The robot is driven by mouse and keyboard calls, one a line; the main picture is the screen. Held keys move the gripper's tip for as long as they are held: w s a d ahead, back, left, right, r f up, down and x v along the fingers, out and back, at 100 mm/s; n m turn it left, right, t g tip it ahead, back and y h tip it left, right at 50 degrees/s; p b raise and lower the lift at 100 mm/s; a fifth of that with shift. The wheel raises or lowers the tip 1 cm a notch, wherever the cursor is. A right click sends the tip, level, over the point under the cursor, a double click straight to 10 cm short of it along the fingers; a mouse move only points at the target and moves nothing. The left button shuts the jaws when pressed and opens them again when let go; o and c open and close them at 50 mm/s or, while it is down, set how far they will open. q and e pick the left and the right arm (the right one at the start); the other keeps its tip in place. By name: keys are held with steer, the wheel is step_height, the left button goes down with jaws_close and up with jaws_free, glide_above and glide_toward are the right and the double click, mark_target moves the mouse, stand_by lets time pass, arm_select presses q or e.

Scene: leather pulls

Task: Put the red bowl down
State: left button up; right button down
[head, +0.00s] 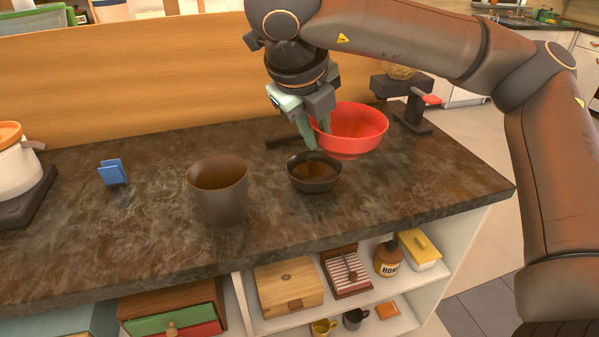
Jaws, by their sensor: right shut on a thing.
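The red bowl (358,128) is at the right part of the dark stone counter (440,190), behind a small dark bowl. My right gripper (318,138) comes down from above at the bowl's left side and is shut on its left rim. The bowl looks upright. Whether its underside touches the counter or is a little above it, I cannot tell. My left gripper is not in view.
The small dark bowl (314,176) stands just in front of the red bowl. A brown cup (219,190) and a blue holder (113,172) stand further left. A dark scale-like stand (411,110) is close on the right. The counter's right front is clear.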

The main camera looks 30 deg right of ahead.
steer(key=w+f, duration=0.2)
steer(key=w, duration=0.1)
steer(key=w+d+f, duration=0.1)
steer(key=w+f, duration=0.2)
steer(key=w, duration=0.1)
steer(key=w+d+f, duration=0.1)
steer(key=w+f, duration=0.2)
steer(key=w, duration=0.1)
steer(key=shift+w+d+f+p, duration=0.1)
steer(key=shift+w+f+p, duration=0.2)
steer(key=shift+w+f, duration=0.1)
step_height(320, 180, down, 4)
steer(key=shift+w+r, duration=0.15)
steer(key=shift+r, duration=0.1)
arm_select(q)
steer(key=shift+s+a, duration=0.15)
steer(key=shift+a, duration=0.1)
arm_select(e)
steer(key=shift+f, duration=0.1)
